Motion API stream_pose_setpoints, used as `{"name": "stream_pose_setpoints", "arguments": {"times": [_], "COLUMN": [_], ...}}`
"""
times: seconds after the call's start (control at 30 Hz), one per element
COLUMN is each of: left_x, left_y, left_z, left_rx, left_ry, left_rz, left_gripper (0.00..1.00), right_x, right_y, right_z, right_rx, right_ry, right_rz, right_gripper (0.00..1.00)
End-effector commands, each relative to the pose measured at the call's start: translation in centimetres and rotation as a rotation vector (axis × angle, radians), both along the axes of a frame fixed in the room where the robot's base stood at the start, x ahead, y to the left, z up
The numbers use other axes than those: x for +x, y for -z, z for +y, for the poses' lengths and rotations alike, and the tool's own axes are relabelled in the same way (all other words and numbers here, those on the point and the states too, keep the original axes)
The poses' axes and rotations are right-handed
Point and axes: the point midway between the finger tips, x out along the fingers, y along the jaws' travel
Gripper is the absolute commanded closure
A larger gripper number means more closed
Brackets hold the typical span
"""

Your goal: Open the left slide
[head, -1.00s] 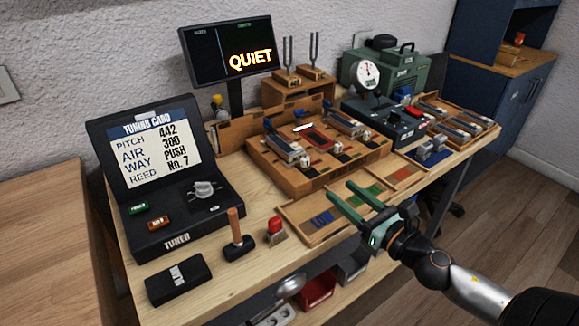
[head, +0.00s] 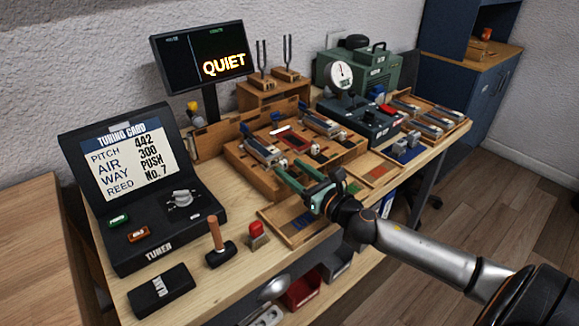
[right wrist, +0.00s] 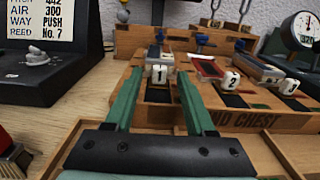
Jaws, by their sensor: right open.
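The wooden wind chest (head: 262,177) stands mid-bench with several slides on it. The left slide's white knob, marked 1 (right wrist: 159,74), shows in the right wrist view at the front of a grey metal block (right wrist: 158,53). My right gripper (head: 288,166) is open, its green fingers pointing at the left front of the chest. In the right wrist view the fingers (right wrist: 162,84) lie either side of the line to knob 1, with nothing held. I cannot tell whether they touch it. Knobs 2 (right wrist: 232,80) and 3 (right wrist: 289,86) are to the right. My left gripper is out of view.
The tuner (head: 150,215) with its card stands left; a mallet (head: 218,245) and a red-topped block (head: 257,233) are in front. A shallow tray (head: 283,232) lies below my gripper. A gauge box (head: 362,118) stands right. The screen reads QUIET.

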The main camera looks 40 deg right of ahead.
Motion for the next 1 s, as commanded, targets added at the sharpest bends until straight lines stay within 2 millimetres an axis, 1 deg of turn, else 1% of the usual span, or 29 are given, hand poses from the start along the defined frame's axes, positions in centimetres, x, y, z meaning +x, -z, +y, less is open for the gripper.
{"name": "stream_pose_setpoints", "arguments": {"times": [0.03,0.2,0.53,0.57,1.0], "left_x": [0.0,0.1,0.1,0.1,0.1], "left_y": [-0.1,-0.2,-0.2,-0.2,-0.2], "left_z": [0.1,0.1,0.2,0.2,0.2], "left_rx": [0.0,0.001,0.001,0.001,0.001], "left_ry": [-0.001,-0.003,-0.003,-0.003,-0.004], "left_rz": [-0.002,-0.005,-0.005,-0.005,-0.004], "left_gripper": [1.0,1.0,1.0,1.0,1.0], "right_x": [0.5,1.3,1.5,1.5,1.5], "right_y": [-0.1,0.0,0.0,0.0,0.0], "right_z": [0.0,0.1,0.2,0.2,0.2], "right_rx": [0.001,0.002,0.001,0.001,0.001], "right_ry": [0.001,0.0,-0.001,-0.001,-0.001], "right_rz": [-0.002,0.0,0.0,0.0,0.0], "right_gripper": [0.45,0.45,0.45,0.46,0.96]}}
